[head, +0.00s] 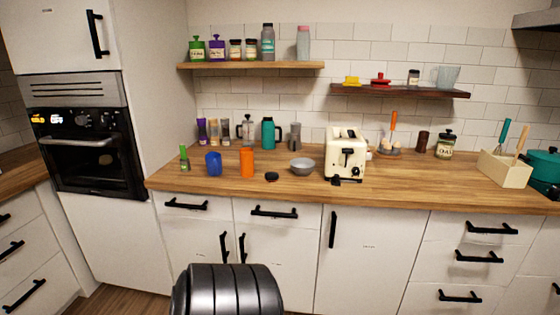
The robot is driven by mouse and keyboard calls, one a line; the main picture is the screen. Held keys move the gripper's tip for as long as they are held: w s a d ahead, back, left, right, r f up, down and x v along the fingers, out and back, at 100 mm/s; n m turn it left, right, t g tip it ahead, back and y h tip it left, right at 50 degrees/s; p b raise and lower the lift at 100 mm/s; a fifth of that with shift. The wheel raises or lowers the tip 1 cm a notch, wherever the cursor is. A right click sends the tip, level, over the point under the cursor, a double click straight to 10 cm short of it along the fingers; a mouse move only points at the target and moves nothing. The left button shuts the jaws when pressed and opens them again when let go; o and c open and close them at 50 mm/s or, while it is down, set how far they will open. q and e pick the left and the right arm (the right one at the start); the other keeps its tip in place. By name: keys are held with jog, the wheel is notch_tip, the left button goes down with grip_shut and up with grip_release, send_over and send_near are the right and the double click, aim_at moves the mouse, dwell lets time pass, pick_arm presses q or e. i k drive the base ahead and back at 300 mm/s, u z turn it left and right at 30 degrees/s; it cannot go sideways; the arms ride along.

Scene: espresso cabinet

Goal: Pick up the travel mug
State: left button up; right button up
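A teal vessel (268,133) with a dark side handle stands upright at the back of the wooden counter, left of centre. It looks most like a travel mug, but I cannot be sure. An orange cup-like cylinder (247,163) stands nearer the counter's front edge, with a small dark disc (271,176) lying beside it. A tall grey bottle (268,42) and a pinkish bottle (303,43) stand on the upper left shelf. Neither of my grippers shows in the head view.
A blue cup (213,164), a grey bowl (302,165) and a cream toaster (346,154) stand on the counter (400,183). A French press (247,129) and a grey container (295,136) flank the teal vessel. Shelves (252,66) overhang the back. Some counter right of the toaster is clear.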

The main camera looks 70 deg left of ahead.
aim_at(246, 156)
jog(key=u, duration=0.25)
jog(key=i, duration=1.45)
jog(key=u, duration=1.45)
jog(key=i, duration=0.95)
jog(key=u, duration=1)
